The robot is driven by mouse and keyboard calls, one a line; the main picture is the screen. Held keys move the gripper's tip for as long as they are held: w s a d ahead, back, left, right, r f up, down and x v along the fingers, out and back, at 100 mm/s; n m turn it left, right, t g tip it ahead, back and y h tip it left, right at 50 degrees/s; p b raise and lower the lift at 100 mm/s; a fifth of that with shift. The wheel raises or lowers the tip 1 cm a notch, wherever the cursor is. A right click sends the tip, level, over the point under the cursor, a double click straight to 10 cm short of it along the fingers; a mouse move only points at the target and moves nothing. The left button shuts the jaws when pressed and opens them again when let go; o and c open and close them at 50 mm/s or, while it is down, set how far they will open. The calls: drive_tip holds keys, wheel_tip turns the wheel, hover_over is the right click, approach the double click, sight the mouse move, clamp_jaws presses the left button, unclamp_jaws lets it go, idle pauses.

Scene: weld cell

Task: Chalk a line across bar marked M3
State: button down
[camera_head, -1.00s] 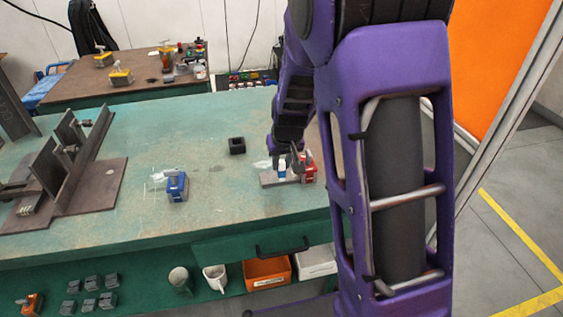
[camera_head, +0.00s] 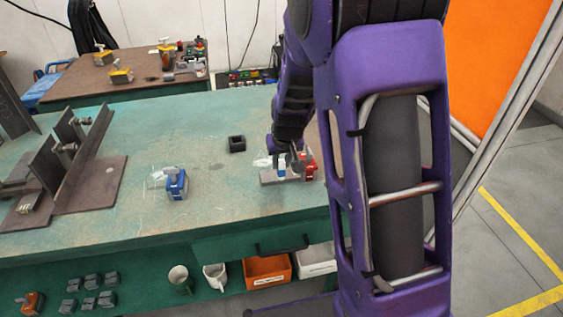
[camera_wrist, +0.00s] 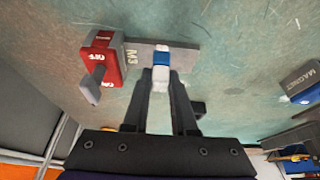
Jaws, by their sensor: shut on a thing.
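The bar marked M3 (camera_wrist: 186,53) is a flat grey strip lying on the green bench; it also shows in the head view (camera_head: 268,180). Its M3 lettering is at the left end in the wrist view, beside a red magnet block (camera_wrist: 104,58) with an ON/OFF lever that covers that end. My gripper (camera_wrist: 163,84) is shut on a white chalk stick with a blue band (camera_wrist: 161,60). The chalk is over the middle of the bar; I cannot tell whether it touches. The chalk and fingers hide part of the bar, and I see no clear line on it.
A blue magnet block (camera_head: 176,184) stands left of the bar among white scribbles on the bench. A small black square holder (camera_head: 237,144) sits behind. A brown steel fixture (camera_head: 75,165) fills the bench's left. The bench between is clear.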

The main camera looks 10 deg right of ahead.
drive_tip(key=shift+w, duration=0.75)
drive_tip(key=shift+w, duration=0.3)
drive_tip(key=shift+w+f, duration=0.1)
drive_tip(key=shift+w, duration=0.25)
drive_tip(key=shift+w, duration=0.1)
drive_tip(key=shift+w, duration=0.35)
drive_tip(key=shift+w, duration=0.4)
